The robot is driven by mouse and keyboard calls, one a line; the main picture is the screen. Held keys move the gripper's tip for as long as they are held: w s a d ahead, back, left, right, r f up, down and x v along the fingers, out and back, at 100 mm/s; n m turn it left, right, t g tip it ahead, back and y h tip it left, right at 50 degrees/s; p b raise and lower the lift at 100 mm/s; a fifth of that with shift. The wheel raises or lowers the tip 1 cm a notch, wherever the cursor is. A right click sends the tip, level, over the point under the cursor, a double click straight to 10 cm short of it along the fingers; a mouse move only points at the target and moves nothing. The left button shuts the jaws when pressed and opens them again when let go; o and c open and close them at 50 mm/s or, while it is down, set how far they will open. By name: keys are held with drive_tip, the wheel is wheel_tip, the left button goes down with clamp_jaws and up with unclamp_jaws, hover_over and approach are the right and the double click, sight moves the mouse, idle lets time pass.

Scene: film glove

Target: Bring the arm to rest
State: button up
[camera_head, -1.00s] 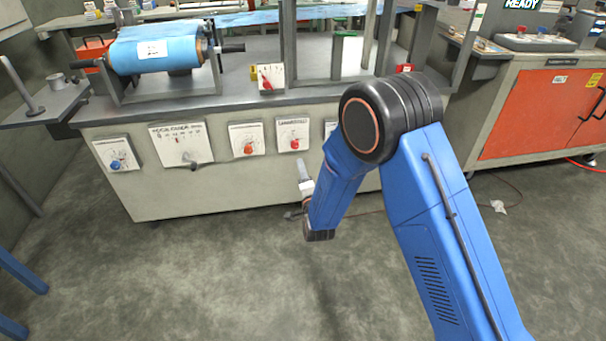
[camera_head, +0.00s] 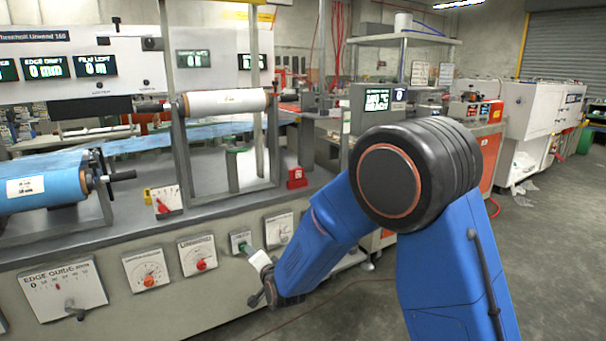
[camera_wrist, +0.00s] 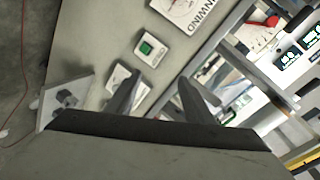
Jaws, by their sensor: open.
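My blue arm stands at the right of the head view, its dark elbow (camera_head: 390,185) high and its forearm (camera_head: 325,240) sloping down to the left. My gripper (camera_head: 257,299) is at the low end, in front of the machine's control panel. In the wrist view my gripper (camera_wrist: 160,97) shows two separated fingers with nothing between them. Beyond them is a white plate with a green button (camera_wrist: 147,48), which also shows in the head view (camera_head: 241,242). Whether the fingertips touch the panel cannot be told.
The machine front carries several dial plates, one an edge guide plate (camera_head: 62,288). A blue film roll (camera_head: 45,190) and a white roller (camera_head: 225,102) sit above it. A red-fronted bench and a white machine (camera_head: 540,110) stand further back. Open floor (camera_head: 545,260) lies at right.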

drive_tip(key=s+d+r+n+g+h, duration=0.1)
drive_tip(key=s+d+r, duration=0.3)
drive_tip(key=d, duration=0.5)
drive_tip(key=s+d+r+n+g+h, duration=0.15)
drive_tip(key=s+d+r, duration=0.25)
drive_tip(key=d, duration=0.5)
drive_tip(key=s+d+r+n+g+h, duration=0.15)
drive_tip(key=s+d+r, duration=0.3)
drive_tip(key=d, duration=0.45)
drive_tip(key=s+d+n+g+h, duration=0.1)
drive_tip(key=s+d, duration=0.5)
drive_tip(key=s, duration=0.4)
drive_tip(key=s+d+n+g+h, duration=0.1)
drive_tip(key=s+d, duration=0.4)
drive_tip(key=s, duration=0.5)
drive_tip(key=s+d+n+g, duration=0.1)
drive_tip(key=s+d+g, duration=0.1)
drive_tip(key=s+d, duration=0.4)
drive_tip(key=s, duration=0.4)
drive_tip(key=shift+s+d+f+h, duration=0.15)
drive_tip(key=shift+d+f+h, duration=0.15)
drive_tip(key=shift+f+h, duration=0.1)
